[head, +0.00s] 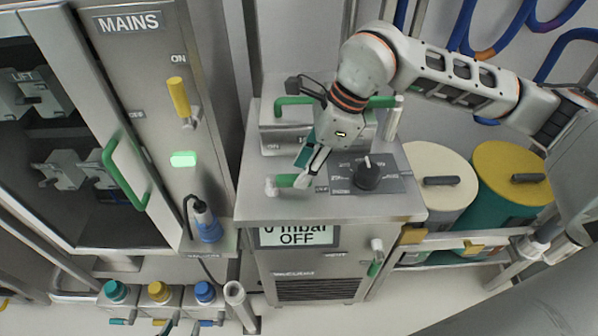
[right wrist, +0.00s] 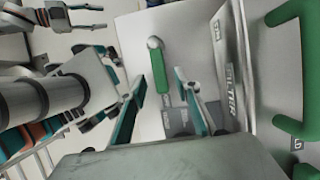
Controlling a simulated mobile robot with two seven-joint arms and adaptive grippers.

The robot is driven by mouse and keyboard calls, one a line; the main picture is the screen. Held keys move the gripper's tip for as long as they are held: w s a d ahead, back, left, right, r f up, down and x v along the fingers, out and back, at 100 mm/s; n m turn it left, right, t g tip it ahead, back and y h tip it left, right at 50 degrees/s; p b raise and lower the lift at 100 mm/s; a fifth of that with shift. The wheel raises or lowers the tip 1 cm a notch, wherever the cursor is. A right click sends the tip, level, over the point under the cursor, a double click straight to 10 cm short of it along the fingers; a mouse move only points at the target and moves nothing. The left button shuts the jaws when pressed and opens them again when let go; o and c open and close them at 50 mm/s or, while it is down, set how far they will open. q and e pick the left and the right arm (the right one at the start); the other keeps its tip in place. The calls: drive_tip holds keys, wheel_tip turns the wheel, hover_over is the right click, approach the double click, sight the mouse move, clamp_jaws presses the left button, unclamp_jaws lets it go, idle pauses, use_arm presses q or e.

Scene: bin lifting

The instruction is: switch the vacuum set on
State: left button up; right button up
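The vacuum set (head: 330,208) is a grey steel cabinet whose display (head: 297,236) reads 0 mbar and OFF. A lever with a green grip (head: 286,181) and a pale round end lies on its top, near a small OFF label. My right gripper (head: 306,178) is low over this lever. In the right wrist view its fingers (right wrist: 160,82) are apart, with the green lever (right wrist: 159,72) showing between them; I cannot tell whether they touch it. My left gripper (head: 180,328) shows only as fingertips at the bottom edge, too little to tell its state.
A black dial (head: 368,175) stands right of the lever. Behind is a filter box with green handles (head: 294,101). The MAINS cabinet (head: 150,90) with a yellow lever and lit green lamp stands left. Cream (head: 440,180) and yellow-lidded (head: 510,165) drums stand right.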

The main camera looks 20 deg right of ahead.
sight(289, 184)
drive_tip(key=shift+x, duration=1.15)
clamp_jaws()
